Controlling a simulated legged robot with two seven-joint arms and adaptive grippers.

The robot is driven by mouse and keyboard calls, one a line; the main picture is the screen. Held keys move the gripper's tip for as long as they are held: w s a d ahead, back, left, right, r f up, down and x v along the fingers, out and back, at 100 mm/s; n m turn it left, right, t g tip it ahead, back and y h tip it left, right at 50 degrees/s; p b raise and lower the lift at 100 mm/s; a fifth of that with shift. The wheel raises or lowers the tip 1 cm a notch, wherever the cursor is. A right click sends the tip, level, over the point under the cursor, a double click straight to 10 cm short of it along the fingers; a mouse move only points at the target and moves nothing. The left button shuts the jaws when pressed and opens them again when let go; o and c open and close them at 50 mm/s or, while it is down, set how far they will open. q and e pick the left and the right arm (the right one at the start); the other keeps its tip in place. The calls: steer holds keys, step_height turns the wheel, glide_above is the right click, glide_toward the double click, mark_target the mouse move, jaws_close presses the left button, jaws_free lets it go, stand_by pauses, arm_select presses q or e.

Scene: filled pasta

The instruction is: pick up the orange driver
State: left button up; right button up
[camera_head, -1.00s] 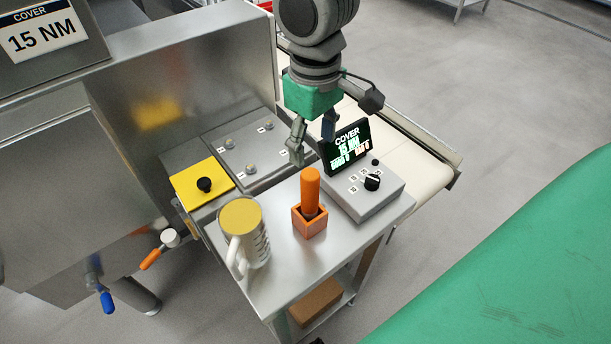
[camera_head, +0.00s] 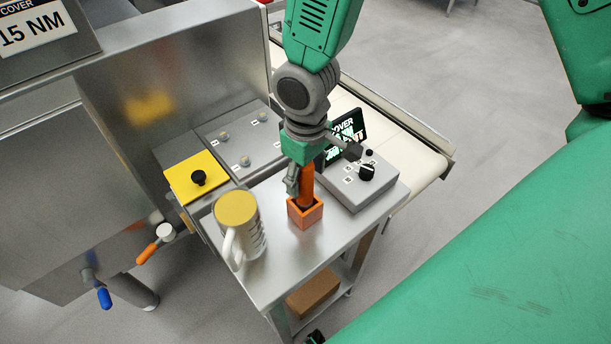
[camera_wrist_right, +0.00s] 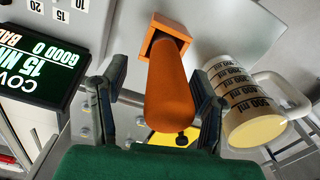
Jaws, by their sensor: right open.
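The orange driver (camera_head: 307,184) stands upright in an orange square holder (camera_head: 304,214) on the small steel table. In the right wrist view the driver (camera_wrist_right: 170,95) rises between the two fingers, with its holder (camera_wrist_right: 170,30) beyond. My right gripper (camera_head: 318,180) is open and comes down from above around the driver's upper part. In the wrist view its fingers (camera_wrist_right: 160,100) stand on both sides of the driver with gaps. The top of the driver is hidden behind the gripper in the head view. My left gripper is not in view.
A measuring mug (camera_head: 238,228) stands left of the holder. A grey control box (camera_head: 350,190) with a knob and a display (camera_head: 345,135) stands to the right. A yellow plate (camera_head: 197,180) with a black knob is at the left. The table's front (camera_head: 275,275) is clear.

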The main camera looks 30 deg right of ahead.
steer(key=shift+a, duration=0.15)
steer(key=shift+c, duration=0.5)
steer(key=shift+s+a+r, duration=0.1)
steer(key=shift+a+r, duration=0.05)
steer(key=shift+a, duration=0.1)
jaws_close()
steer(key=shift+a, duration=0.1)
